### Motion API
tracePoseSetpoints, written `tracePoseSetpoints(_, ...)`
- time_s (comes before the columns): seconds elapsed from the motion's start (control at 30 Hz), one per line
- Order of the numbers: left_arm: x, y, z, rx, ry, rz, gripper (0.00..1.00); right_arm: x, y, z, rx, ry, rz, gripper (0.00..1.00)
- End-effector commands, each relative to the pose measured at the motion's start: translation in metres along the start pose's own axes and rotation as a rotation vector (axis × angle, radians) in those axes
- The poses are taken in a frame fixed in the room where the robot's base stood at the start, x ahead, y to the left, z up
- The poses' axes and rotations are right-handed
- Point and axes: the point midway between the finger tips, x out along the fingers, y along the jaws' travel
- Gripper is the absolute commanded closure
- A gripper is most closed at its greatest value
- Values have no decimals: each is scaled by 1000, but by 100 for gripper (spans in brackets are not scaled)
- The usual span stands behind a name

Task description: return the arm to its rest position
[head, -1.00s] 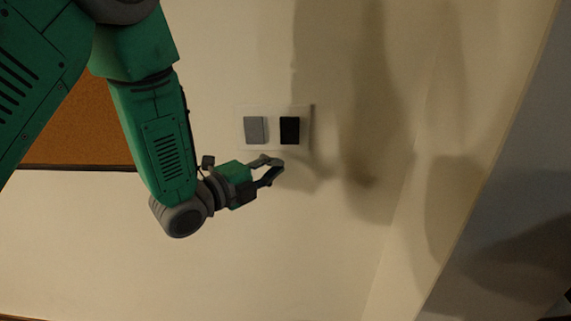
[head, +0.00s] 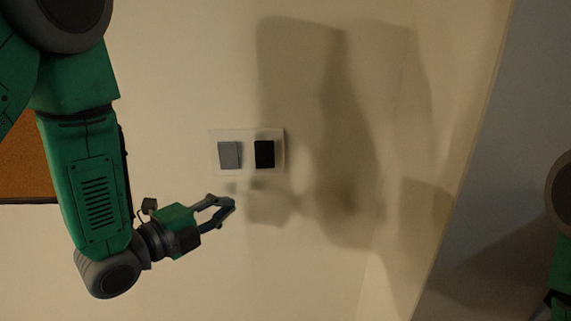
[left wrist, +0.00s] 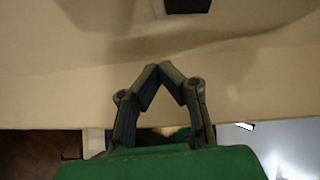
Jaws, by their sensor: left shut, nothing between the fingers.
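My left arm (head: 90,180) is green and grey and comes in from the left in the head view. Its gripper (head: 232,203) is in front of the cream wall, below a white switch plate. In the left wrist view the gripper (left wrist: 160,68) is shut, its fingertips meeting with nothing between them. At the right edge of the head view a green and grey part of my right arm (head: 562,255) shows; its gripper is out of view.
The white plate (head: 243,171) on the wall carries a grey switch (head: 229,155) and a black switch (head: 264,154). A cork board (head: 28,170) is at the left, partly behind my arm. A wall corner stands at the right.

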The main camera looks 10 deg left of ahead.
Motion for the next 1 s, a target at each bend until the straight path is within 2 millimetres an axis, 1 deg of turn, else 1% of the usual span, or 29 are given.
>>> tracePoseSetpoints(0.07, -1, 11, 1, -29, -11, 23, 100, 2, 0, 0, 0, 0, 0, 60)
tracePoseSetpoints(0.13, -3, 33, 3, -99, -38, 75, 100, 6, 0, 0, 0, 0, 0, 60)
tracePoseSetpoints(0.17, -5, 48, 4, -145, -56, 108, 100, 9, 0, 0, 0, 0, 0, 60)
tracePoseSetpoints(0.27, -19, 112, 8, -352, -155, 251, 100, 20, 0, 1, 0, 0, 0, 60)
tracePoseSetpoints(0.3, -28, 142, 9, -451, -211, 316, 100, 25, 0, 1, 0, 0, 0, 60)
tracePoseSetpoints(0.37, -44, 186, 8, -603, -309, 409, 100, 32, 0, 2, 0, 0, 0, 60)
tracePoseSetpoints(0.4, -58, 214, 7, -701, -380, 469, 100, 36, 0, 2, 0, 0, 0, 60)
tracePoseSetpoints(0.47, -81, 254, 3, -847, -498, 550, 100, 43, 0, 2, 0, 0, 0, 60)
tracePoseSetpoints(0.5, -98, 280, -1, -942, -584, 600, 100, 47, 0, 3, 0, 0, 0, 60)
tracePoseSetpoints(0.57, -126, 315, -9, -1076, -723, 668, 100, 54, 0, 3, 0, 0, 0, 60)
tracePoseSetpoints(0.6, -144, 336, -15, -1157, -818, 705, 100, 58, 0, 3, 0, 0, 0, 60)
tracePoseSetpoints(0.63, -159, 350, -20, -1215, -891, 729, 100, 60, 0, 3, 0, 0, 0, 60)
tracePoseSetpoints(0.7, -190, 378, -32, -1328, -1056, 773, 100, 66, -1, 4, 0, 0, 0, 60)
tracePoseSetpoints(0.8, -227, 403, -47, -1443, -1258, 807, 100, 72, -1, 4, 0, 0, 0, 60)
tracePoseSetpoints(0.9, -250, 416, -58, -1507, -1394, 816, 100, 75, -1, 4, 0, 0, 0, 60)
tracePoseSetpoints(1.0, -261, 420, -63, -1533, -1458, 818, 100, 76, -1, 4, 0, 0, 0, 60)
